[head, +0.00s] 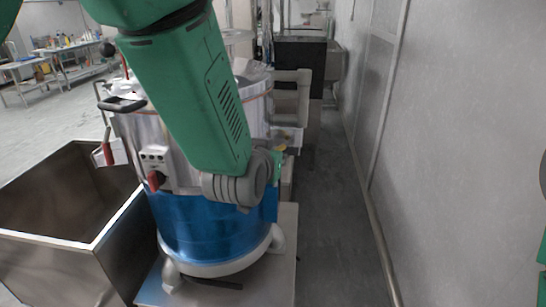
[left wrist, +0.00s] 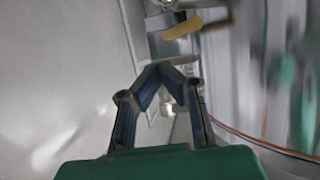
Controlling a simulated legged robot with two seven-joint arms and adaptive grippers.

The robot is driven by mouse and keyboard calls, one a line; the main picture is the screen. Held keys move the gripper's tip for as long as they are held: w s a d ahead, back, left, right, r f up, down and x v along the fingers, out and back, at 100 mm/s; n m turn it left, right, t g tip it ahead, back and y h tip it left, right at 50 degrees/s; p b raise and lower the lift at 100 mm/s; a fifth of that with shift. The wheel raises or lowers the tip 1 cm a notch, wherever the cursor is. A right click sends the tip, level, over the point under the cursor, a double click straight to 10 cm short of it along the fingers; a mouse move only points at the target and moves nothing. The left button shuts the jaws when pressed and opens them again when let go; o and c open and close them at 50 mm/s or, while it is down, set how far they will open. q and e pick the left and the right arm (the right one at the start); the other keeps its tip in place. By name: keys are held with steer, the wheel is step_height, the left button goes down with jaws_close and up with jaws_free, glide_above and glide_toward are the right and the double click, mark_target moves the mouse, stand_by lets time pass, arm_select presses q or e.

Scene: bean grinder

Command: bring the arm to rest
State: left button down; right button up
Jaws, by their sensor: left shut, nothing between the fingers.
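The bean grinder (head: 205,230) is a large silver and blue drum, upright on a light base plate in the head view. It has a small control panel with a red knob (head: 155,180) on its front. My left arm, green with grey joints, reaches down in front of the grinder and hides part of it. My left gripper (left wrist: 158,68) shows in the left wrist view, its dark fingers meeting at the tips with nothing between them. It cannot be made out in the head view. My right gripper is not in view.
An open metal bin (head: 95,242) stands at the left, beside the grinder. A plain grey wall (head: 465,150) runs along the right. Bare floor (head: 335,220) lies between grinder and wall. A yellow object (left wrist: 182,28) is blurred in the left wrist view. Worktables (head: 65,55) stand far left.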

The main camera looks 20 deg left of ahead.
arm_select(q)
steer(key=s+a+f+g+b, duration=0.25)
steer(key=s+f, duration=0.25)
steer(key=f, duration=0.4)
steer(key=s+a+f+g+b, duration=0.1)
steer(key=s+a+f+g, duration=0.2)
steer(key=f, duration=0.5)
steer(key=s+a+f+g+b, duration=0.1)
steer(key=s+a+f+b, duration=0.1)
steer(key=s+f, duration=0.55)
arm_select(e)
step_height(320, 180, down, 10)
steer(key=b, duration=0.4)
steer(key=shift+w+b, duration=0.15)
steer(key=shift+b, duration=0.15)
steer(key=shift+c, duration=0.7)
arm_select(q)
steer(key=s+a+f+g, duration=0.3)
steer(key=s+f, duration=0.6)
steer(key=s, duration=0.2)
steer(key=s+a+f+g, duration=0.3)
steer(key=s+f, duration=0.6)
steer(key=s, duration=0.2)
steer(key=shift+a+f, duration=0.2)
steer(key=shift+f, duration=0.05)
steer(key=shift+g, duration=0.25)
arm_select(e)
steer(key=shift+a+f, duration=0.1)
